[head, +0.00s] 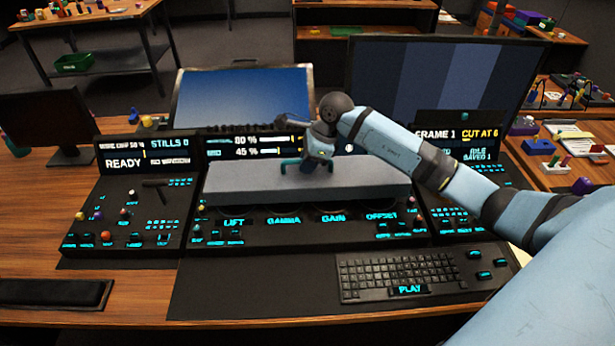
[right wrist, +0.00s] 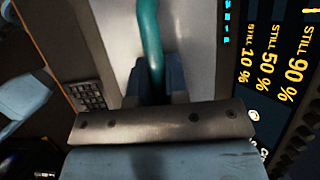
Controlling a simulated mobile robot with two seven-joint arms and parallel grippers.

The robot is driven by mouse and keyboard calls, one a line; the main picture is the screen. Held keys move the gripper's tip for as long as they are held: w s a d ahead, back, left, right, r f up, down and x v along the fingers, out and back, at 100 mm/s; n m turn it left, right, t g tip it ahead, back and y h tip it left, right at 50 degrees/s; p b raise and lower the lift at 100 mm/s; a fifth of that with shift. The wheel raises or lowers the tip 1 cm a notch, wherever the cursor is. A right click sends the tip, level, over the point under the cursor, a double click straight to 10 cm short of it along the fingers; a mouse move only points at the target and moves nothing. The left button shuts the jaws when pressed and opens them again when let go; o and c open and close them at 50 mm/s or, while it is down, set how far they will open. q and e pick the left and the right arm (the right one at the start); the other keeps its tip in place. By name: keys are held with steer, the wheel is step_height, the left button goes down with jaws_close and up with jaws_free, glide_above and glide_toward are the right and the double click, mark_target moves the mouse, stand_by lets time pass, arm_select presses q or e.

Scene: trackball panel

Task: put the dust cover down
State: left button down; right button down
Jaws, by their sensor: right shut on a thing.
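The dust cover (head: 260,183) is a long pale grey slab over the middle of the trackball panel (head: 290,232). It has a teal handle (head: 289,166) on top. My right gripper (head: 318,165) is shut on that handle. In the right wrist view the teal handle (right wrist: 150,45) runs between the fingers (right wrist: 155,85), with the pale cover (right wrist: 187,40) below. The cover looks level and hides the panel part beneath it; I cannot tell whether it touches the panel. My left gripper is out of view.
A keyboard (head: 400,272) lies in front at the right, and a dark wrist pad (head: 55,293) at the front left. Monitors (head: 245,95) stand behind the panel. Small displays (head: 120,155) flank the cover. Bare wood (head: 30,215) shows at the left.

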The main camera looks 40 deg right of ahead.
mark_target(307, 177)
step_height(307, 177, down, 4)
steer(key=shift+f, duration=0.45)
steer(key=shift+f, duration=0.1)
steer(key=c, duration=1.1)
jaws_free()
steer(key=shift+r, duration=0.3)
steer(key=v, duration=1.1)
steer(key=shift+s+d+r, duration=0.15)
steer(key=shift+r, duration=0.1)
